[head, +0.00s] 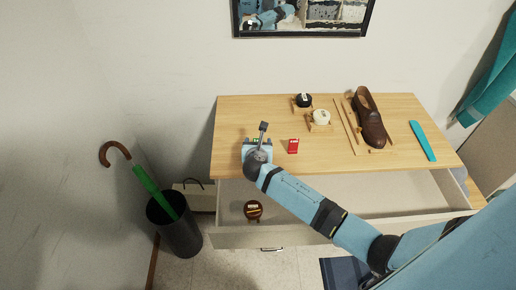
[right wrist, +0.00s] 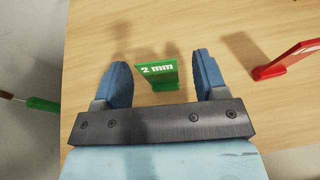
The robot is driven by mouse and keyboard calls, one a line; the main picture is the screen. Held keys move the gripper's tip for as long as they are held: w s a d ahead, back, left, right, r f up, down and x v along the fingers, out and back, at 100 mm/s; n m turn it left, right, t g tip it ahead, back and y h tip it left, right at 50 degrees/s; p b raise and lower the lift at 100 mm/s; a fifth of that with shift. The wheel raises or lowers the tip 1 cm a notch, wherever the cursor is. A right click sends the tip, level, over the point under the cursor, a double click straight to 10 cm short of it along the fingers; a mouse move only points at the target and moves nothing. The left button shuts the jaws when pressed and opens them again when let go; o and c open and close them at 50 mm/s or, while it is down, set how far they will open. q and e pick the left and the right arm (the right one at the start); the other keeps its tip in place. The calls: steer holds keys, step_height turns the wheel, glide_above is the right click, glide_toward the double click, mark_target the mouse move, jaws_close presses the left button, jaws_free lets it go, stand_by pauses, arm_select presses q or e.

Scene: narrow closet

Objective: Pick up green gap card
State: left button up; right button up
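The green gap card (right wrist: 157,76), marked "2 mm", stands on the wooden tabletop in the right wrist view. My right gripper (right wrist: 162,62) is open, with one blue finger on each side of the card and visible gaps to both. In the head view my right gripper (head: 257,146) is over the left part of the tabletop, and my wrist hides most or all of the green card there. A red card (right wrist: 288,62) stands to the right of the gripper; it also shows in the head view (head: 293,146). My left gripper is not in view.
The table (head: 235,112) has an open drawer (head: 310,225) with a round brown object (head: 253,210). Black (head: 304,100) and white (head: 321,117) round items, a brown shoe (head: 369,118) and a teal strip (head: 422,140) lie farther right. A bin (head: 175,230) holds an umbrella.

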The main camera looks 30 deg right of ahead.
steer(key=c, duration=1)
steer(key=shift+o, duration=0.2)
steer(key=shift+r, duration=0.15)
